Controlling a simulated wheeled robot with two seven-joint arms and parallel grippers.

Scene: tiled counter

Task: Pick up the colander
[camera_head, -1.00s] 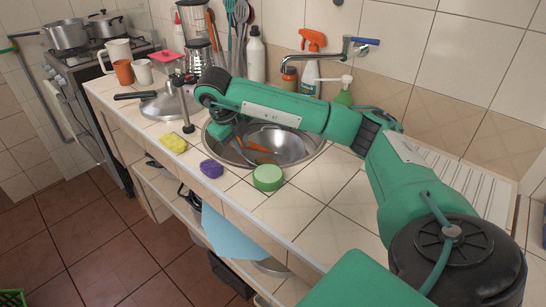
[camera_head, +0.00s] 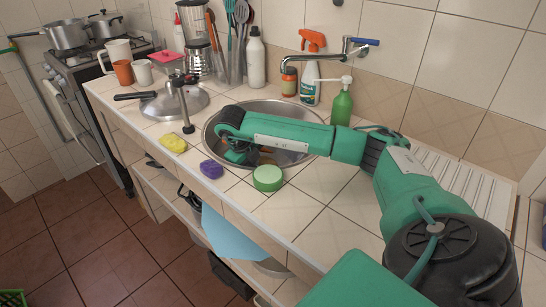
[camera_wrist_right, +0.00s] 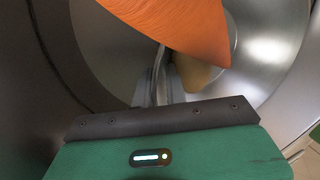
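The sink (camera_head: 212,112) is set in the tiled counter. I cannot clearly pick out a colander in it; my right arm covers most of the sink. Curved shiny metal (camera_wrist_right: 268,50), of a bowl or the sink, surrounds my right gripper in the right wrist view. An orange rounded thing (camera_wrist_right: 185,25) hangs close ahead of that gripper, with a thin metal piece below it. My right gripper (camera_head: 238,156) is down inside the sink, at its left side. Its fingertips are not clear, so I cannot tell whether it is open or shut. My left gripper is out of view.
A lid with a black handle (camera_head: 172,102) lies left of the sink. A faucet (camera_head: 325,60), spray bottle (camera_head: 311,75) and green soap pump (camera_head: 342,105) stand behind.

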